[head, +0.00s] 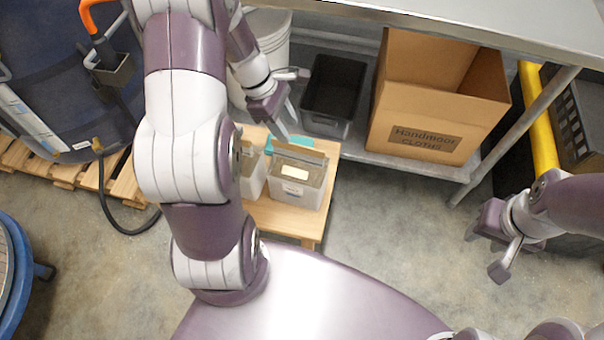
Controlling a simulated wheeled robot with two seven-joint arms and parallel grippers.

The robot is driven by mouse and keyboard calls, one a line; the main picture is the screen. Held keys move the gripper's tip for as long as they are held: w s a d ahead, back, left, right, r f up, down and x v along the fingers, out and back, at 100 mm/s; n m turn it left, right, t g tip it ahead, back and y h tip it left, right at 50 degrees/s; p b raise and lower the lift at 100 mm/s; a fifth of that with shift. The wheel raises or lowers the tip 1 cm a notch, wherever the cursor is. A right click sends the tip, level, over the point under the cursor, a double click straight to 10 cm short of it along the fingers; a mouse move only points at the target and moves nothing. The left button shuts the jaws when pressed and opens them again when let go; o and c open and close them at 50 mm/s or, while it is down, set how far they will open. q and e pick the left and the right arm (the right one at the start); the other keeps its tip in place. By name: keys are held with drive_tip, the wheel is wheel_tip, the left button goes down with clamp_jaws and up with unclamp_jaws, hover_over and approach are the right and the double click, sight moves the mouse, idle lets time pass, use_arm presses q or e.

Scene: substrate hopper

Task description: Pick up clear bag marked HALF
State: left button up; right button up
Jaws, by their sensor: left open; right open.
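A clear bag (298,184) with greyish contents and a pale label stands upright on a small wooden table (318,215). The label is too small to read. A second similar bag (252,172) stands to its left, partly hidden by my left arm, and I cannot tell whether it bears a mark. My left gripper (296,106) is open and empty, above and behind the bags near the table's far edge. My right gripper (482,256) is open and empty over the floor at the right, well away from the table.
A teal item (303,142) lies behind the bags. A black bin (333,92) and a cardboard box (425,110) stand on a shelf under a metal bench (470,22). A white bucket (272,35) is behind my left arm. Floor (390,225) right of the table is clear.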

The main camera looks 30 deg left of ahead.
sight(299, 147)
use_arm(q)
drive_tip(key=b+x, duration=0.1)
drive_tip(key=x, duration=0.3)
drive_tip(key=shift+w+d, duration=0.1)
drive_tip(key=shift+w, duration=0.1)
drive_tip(key=b+x, duration=0.1)
drive_tip(key=x, duration=0.3)
drive_tip(key=b+x, duration=0.1)
drive_tip(key=x, duration=0.1)
drive_tip(key=shift+a+b, duration=0.3)
use_arm(e)
wheel_tip(299, 147, down, 4)
drive_tip(key=shift+w+d+f, duration=0.15)
use_arm(q)
drive_tip(key=shift+s, duration=0.1)
drive_tip(key=shift+f, duration=0.2)
clamp_jaws()
idle(0.6)
